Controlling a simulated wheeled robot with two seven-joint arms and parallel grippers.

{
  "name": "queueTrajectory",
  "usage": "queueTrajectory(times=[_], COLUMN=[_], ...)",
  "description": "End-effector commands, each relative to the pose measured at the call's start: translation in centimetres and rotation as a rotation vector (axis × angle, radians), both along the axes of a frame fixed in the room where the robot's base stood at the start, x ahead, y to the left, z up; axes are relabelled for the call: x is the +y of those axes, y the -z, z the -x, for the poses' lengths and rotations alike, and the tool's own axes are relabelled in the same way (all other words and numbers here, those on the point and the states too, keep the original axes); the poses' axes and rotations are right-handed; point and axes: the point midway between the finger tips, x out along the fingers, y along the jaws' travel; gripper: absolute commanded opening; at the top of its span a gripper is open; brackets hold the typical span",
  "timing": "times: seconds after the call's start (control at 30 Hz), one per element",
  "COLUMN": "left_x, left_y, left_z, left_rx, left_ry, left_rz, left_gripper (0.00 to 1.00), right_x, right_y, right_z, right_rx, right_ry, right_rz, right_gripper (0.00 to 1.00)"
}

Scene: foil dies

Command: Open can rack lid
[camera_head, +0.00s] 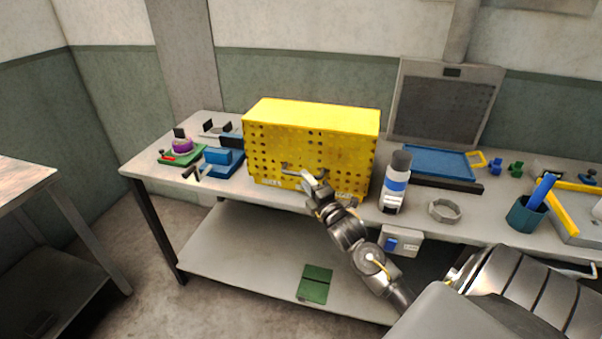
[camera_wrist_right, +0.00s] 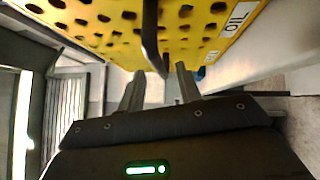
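The can rack (camera_head: 310,140) is a yellow perforated box on the workbench, and its lid appears closed. Its front also fills the top of the right wrist view (camera_wrist_right: 205,25), with a white "OIL" label at the right. A dark bar handle (camera_wrist_right: 150,35) stands out from that front. My right gripper (camera_head: 308,180) is at the lower front of the rack. In the right wrist view its two fingers (camera_wrist_right: 158,85) are apart, with the handle's end between them and a gap visible on each side. Contact cannot be told. My left gripper is out of view.
A spray bottle (camera_head: 396,182) and a metal ring (camera_head: 444,210) stand right of the rack. A blue tray (camera_head: 440,162) lies behind them, a blue-green cup (camera_head: 524,216) farther right. Blue and green fixtures (camera_head: 182,156) are at left. A switch box (camera_head: 401,243) hangs at the bench front.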

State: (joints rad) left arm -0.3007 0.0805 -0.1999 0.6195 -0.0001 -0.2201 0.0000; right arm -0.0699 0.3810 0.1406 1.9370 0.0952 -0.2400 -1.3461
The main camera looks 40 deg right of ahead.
Motion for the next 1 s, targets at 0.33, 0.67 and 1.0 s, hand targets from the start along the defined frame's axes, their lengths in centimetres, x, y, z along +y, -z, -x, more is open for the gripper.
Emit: queueTrajectory(times=[0.33,0.67,1.0], left_x=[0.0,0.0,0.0], left_y=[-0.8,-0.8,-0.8], left_z=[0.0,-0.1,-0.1], left_rx=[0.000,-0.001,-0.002], left_ry=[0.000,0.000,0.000], left_rz=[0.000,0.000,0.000], left_gripper=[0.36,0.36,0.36], right_x=[-0.6,-0.6,-0.6], right_y=[-0.5,-0.4,-0.4], right_z=[-3.5,-3.6,-3.6], right_rx=[0.001,0.001,0.001], right_ry=[0.001,0.000,0.000], right_rz=[0.000,-0.001,-0.001], right_gripper=[0.34,0.29,0.00])
